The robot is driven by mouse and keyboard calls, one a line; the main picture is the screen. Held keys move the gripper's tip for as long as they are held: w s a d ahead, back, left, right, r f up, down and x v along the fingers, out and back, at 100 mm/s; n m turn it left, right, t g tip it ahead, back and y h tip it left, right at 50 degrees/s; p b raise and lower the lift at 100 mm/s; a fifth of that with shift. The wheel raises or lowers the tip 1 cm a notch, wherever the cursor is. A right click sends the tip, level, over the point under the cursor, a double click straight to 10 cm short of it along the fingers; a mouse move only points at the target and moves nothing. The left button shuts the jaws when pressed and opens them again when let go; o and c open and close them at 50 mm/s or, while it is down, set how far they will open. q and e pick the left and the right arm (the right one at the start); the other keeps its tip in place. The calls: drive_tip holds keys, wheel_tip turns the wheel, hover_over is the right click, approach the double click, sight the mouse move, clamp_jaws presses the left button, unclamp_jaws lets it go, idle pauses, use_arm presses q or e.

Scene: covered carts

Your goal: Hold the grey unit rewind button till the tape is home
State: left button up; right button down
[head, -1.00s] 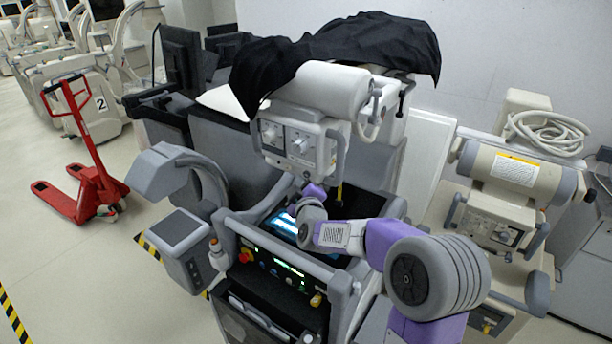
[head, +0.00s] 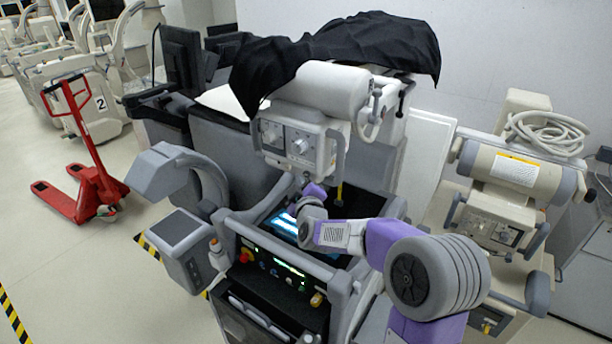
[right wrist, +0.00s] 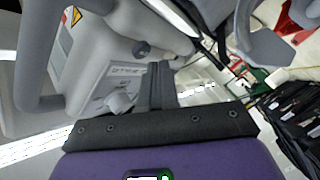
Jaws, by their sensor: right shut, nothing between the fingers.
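A grey wheeled unit (head: 222,226) stands at the middle, with a lit screen (head: 287,224) and a front strip of coloured buttons and green lights (head: 285,268). Above it hangs a pale control box (head: 292,141) with knobs. I cannot make out which button is rewind. My right arm reaches in from the lower right, its purple wrist (head: 314,190) just below the control box. In the right wrist view my right gripper (right wrist: 161,70) is shut and empty, close to a pale panel with a knob (right wrist: 121,102). Contact cannot be told. My left gripper is not in view.
A black cloth (head: 345,45) covers the top of the unit. A second beige unit (head: 515,172) stands at the right. A red pallet jack (head: 88,180) stands at the left, with clear floor (head: 75,265) in front of it.

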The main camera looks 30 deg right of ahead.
drive_tip(key=shift+w+d, duration=0.15)
drive_tip(key=shift+d, duration=0.2)
drive_tip(key=shift+w+d, duration=0.15)
drive_tip(key=shift+d, duration=0.3)
idle(0.6)
drive_tip(key=shift+a, duration=0.1)
drive_tip(key=shift+s+a, duration=0.35)
drive_tip(key=shift+a, duration=0.35)
drive_tip(key=a, duration=0.1)
drive_tip(key=s+a, duration=0.1)
drive_tip(key=a, duration=0.1)
drive_tip(key=s+a+p, duration=0.1)
drive_tip(key=shift+a, duration=0.35)
idle(0.5)
